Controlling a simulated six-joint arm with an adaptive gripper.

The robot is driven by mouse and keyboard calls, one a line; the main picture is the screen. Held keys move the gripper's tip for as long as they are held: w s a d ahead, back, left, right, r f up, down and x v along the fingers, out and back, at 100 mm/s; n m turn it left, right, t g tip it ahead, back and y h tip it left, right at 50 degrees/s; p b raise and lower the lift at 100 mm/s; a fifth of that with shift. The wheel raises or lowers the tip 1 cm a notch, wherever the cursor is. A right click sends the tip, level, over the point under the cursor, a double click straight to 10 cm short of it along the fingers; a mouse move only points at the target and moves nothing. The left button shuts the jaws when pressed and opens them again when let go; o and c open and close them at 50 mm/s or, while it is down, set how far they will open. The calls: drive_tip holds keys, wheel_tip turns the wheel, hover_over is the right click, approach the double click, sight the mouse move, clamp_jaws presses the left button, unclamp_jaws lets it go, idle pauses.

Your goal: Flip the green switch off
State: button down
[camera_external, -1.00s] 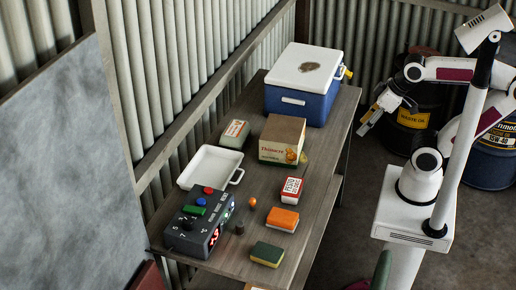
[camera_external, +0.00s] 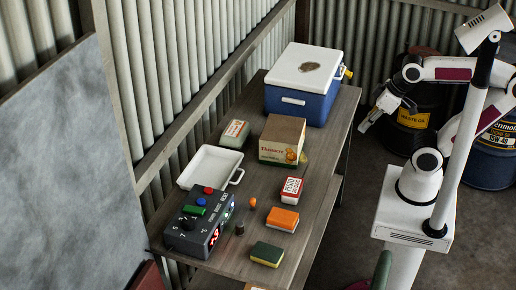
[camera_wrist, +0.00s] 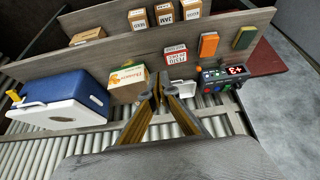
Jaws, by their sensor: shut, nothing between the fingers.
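A dark control box (camera_external: 203,228) stands at the near end of the wooden table in the external view. On its top are a green switch (camera_external: 194,210), a blue button (camera_external: 201,201), a red button and a black dial, and its front has a lit red display. The box also shows small at the right in the wrist view (camera_wrist: 226,79); the switch's position cannot be made out. My gripper (camera_external: 369,118) is beyond the table's right edge, well away from the box. Its fingers (camera_wrist: 158,88) are shut and empty in the wrist view.
The table (camera_external: 310,165) holds a blue cooler (camera_external: 292,105), a carton (camera_external: 282,139), a white tray (camera_external: 192,185), a red-and-white box (camera_external: 291,190), orange (camera_external: 283,219) and green sponges (camera_external: 267,254), and a small orange ball (camera_external: 252,202). Oil drums (camera_external: 410,125) stand behind my arm.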

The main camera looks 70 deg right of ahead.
drive_tip(key=w+a+f+n, duration=0.1)
drive_tip(key=w+a+f, duration=0.3)
drive_tip(key=w+a, duration=0.55)
drive_tip(key=w+a+f+n+h, duration=0.1)
drive_tip(key=w+a+f, duration=0.3)
drive_tip(key=w+a, duration=0.6)
drive_tip(key=w+a+f+n, duration=0.1)
drive_tip(key=w+a+f, duration=0.3)
drive_tip(key=w+a, duration=0.55)
drive_tip(key=w+a+r+m+t, duration=0.1)
drive_tip(key=w+r, duration=0.1)
drive_tip(key=w, duration=0.2)
drive_tip(key=w+a+r+m+t, duration=0.1)
drive_tip(key=w+a+r+m, duration=0.1)
drive_tip(key=w, duration=0.3)
drive_tip(key=shift+w+a+r+y, duration=0.15)
drive_tip(key=shift+a+r+y, duration=0.15)
drive_tip(key=shift+y, duration=0.1)
drive_tip(key=shift+d+f, duration=0.1)
drive_tip(key=shift+f, duration=0.05)
